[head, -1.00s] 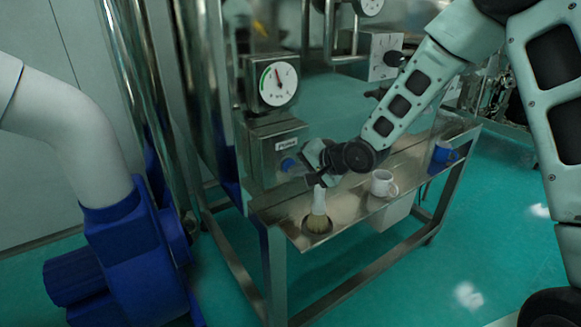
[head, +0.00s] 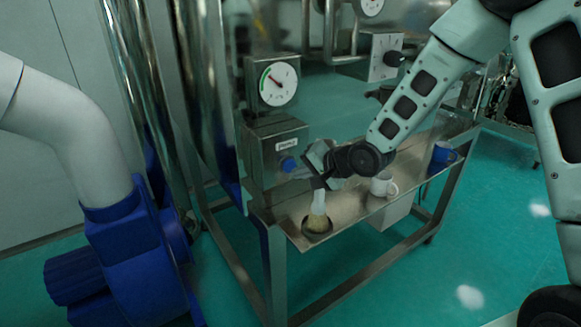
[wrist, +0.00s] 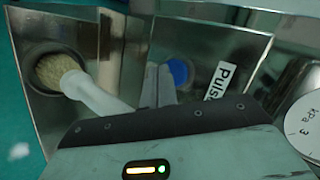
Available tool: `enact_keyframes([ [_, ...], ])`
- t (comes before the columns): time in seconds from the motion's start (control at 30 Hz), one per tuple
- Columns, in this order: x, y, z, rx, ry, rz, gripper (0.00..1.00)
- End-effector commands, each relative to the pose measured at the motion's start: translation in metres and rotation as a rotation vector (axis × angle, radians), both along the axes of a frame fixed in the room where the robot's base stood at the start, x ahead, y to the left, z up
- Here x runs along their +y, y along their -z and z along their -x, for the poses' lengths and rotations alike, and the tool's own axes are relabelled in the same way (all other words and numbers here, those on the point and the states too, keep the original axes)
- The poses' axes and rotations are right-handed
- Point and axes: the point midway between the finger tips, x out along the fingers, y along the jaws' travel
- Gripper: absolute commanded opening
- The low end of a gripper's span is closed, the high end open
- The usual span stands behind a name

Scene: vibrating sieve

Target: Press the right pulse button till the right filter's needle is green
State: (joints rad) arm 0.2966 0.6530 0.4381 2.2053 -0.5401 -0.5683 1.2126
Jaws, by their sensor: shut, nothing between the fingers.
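The blue pulse button (head: 288,164) sits on the front of a metal box labelled "Pulse", below a round white gauge (head: 278,83). The gauge's red needle points to the upper left, near the green arc on the dial's left side. My gripper (head: 303,173) is shut and empty, with its tips close in front of the button. In the wrist view the shut fingers (wrist: 160,86) overlap the lower left edge of the blue button (wrist: 178,71); I cannot tell whether they touch it. The gauge's edge (wrist: 306,125) shows at right there, its needle out of view.
A control box with a black knob (head: 393,58) is behind my arm. A blue blower (head: 125,260) stands left.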

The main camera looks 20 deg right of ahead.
Motion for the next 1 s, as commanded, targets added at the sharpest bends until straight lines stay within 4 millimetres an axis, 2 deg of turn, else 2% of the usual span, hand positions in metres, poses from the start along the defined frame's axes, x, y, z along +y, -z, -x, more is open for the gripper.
enact_keyframes([
  [0.37,-0.001,0.000,0.004,0.002,0.000,0.000,0.00],
  [0.8,-0.014,0.000,0.042,0.002,0.002,0.000,0.00],
  [1.0,-0.016,0.000,0.049,0.001,0.002,0.000,0.00],
])
